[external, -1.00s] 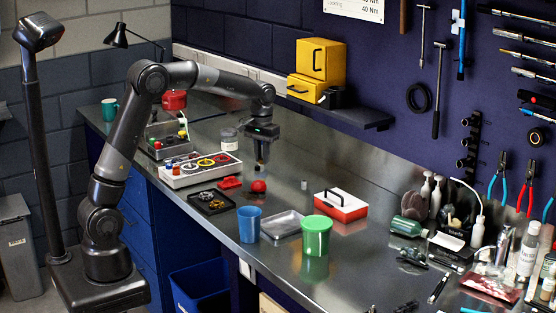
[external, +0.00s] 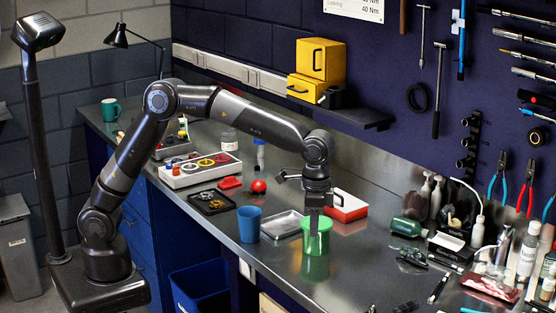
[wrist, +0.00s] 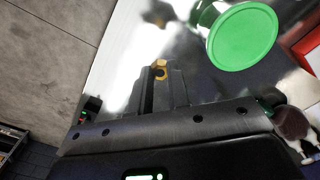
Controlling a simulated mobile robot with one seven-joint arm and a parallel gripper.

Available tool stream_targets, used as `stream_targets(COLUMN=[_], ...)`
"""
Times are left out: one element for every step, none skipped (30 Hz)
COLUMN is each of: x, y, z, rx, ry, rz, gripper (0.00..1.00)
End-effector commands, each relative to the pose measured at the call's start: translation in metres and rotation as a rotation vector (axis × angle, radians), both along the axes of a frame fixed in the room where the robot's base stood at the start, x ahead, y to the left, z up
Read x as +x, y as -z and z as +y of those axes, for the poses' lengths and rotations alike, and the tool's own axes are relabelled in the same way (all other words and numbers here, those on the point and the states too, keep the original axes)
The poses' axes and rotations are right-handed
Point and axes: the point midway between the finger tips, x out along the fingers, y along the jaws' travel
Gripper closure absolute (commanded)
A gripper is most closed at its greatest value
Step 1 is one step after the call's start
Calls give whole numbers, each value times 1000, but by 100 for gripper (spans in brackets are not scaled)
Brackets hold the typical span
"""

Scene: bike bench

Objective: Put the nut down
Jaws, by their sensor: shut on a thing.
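A small brass-coloured nut (wrist: 160,68) shows between the fingertips of my gripper (wrist: 162,76) in the wrist view. My gripper is shut on it. In the external view my gripper (external: 314,230) points down and overlaps the green container (external: 316,244); the nut cannot be made out there. In the wrist view the green round top of the container (wrist: 243,38) lies to the upper right of the fingertips, apart from them. How high the nut is above the bench cannot be told.
On the steel bench (external: 365,262), a blue cup (external: 249,224) and a metal tray (external: 282,225) stand left of the green container. A red-and-white box (external: 345,207) is behind it. A black tray (external: 211,203) with small parts lies further left. The front right bench holds bottles and tools.

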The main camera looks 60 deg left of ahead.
Motion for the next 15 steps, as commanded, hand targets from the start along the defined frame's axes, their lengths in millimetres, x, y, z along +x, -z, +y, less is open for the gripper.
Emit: stream_targets(x=[-20, -31, -45, -55, -64, -76, -84, -91, -99, -105, -110, -114, -116, -117, -116], y=[0, 0, -1, -1, -2, -2, -3, -3, -3, -4, -4, -4, -4, -3, -1], z=[-21, -32, -44, -53, -61, -70, -76, -82, -88, -92, -95, -98, -99, -100, -101], rx=[-2, -4, -5, -6, -7, -8, -10, -11, -12, -12, -13, -13, -13, -13, -13], ry=[59, 90, 129, 156, 181, 213, 233, 252, 273, 287, 299, 311, 317, 321, 325], rz=[1, 2, 2, 2, 2, 1, 1, 1, 1, 2, 2, 3, 3, 3, 3], gripper=[100, 100, 100, 100, 100, 100, 100, 100, 100, 100, 100, 100, 100, 100, 100])
